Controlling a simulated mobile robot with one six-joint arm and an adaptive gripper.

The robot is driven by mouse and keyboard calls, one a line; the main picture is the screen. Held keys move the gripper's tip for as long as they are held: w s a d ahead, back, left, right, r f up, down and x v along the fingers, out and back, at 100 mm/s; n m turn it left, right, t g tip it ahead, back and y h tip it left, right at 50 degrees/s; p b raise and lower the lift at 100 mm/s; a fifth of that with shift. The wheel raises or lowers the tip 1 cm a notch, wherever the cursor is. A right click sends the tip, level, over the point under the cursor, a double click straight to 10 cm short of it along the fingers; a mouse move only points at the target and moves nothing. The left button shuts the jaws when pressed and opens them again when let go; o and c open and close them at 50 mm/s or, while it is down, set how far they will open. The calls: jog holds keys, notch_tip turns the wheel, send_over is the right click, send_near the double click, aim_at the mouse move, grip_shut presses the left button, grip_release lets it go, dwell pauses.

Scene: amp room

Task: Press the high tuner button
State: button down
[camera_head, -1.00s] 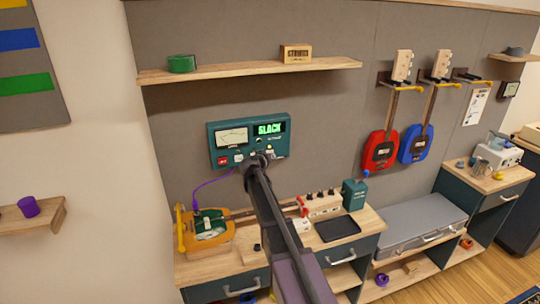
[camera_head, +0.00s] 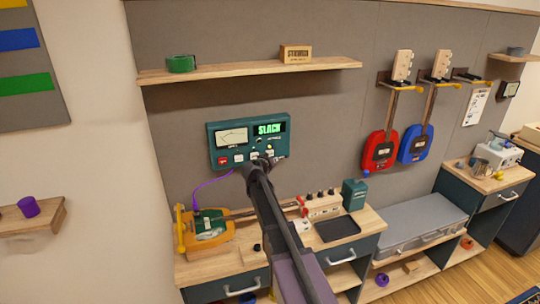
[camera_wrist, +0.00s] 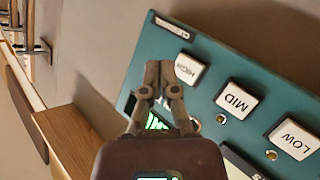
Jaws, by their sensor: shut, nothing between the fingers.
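The teal tuner (camera_head: 214,146) hangs on the grey wall panel, with a needle meter and a green display reading "SLACK". In the wrist view its face (camera_wrist: 150,35) shows upside down, with the white HIGH button (camera_wrist: 188,68), MID button (camera_wrist: 237,99) and LOW button (camera_wrist: 294,138) in a row. My gripper (camera_wrist: 165,68) is shut and empty, its tips right beside the HIGH button in the picture. I cannot tell whether they touch it. In the head view my gripper (camera_head: 262,161) is at the tuner's lower right and hides part of the button row.
A wooden shelf (camera_head: 230,72) with a green roll and a small box is above the tuner. Below is a workbench (camera_head: 190,270) with an orange guitar (camera_head: 205,237) and a purple cable (camera_head: 212,182) running up toward the tuner. Two guitars hang at right.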

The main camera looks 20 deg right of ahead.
jog(key=shift+s, duration=1.2)
jog(key=shift+s, duration=0.1)
jog(key=s+a+f+g+y, duration=0.25)
jog(key=s+f, duration=0.25)
jog(key=s, duration=0.4)
jog(key=s+a+f+g+y, duration=0.1)
jog(key=s+f+g, duration=0.3)
jog(key=s, duration=0.5)
jog(key=s+a+f+n+g+y, duration=0.1)
jog(key=s+a+f+g+y, duration=0.1)
jog(key=s, duration=0.6)
jog(key=s+a+f+n+g+y, duration=0.1)
jog(key=s+a+f+g+y, duration=0.1)
jog(key=s+a+y, duration=0.2)
jog(key=s+a, duration=0.3)
jog(key=s, duration=0.1)
jog(key=shift+s+a+n, duration=0.15)
jog(key=shift+a+n, duration=0.1)
jog(key=shift+n, duration=0.15)
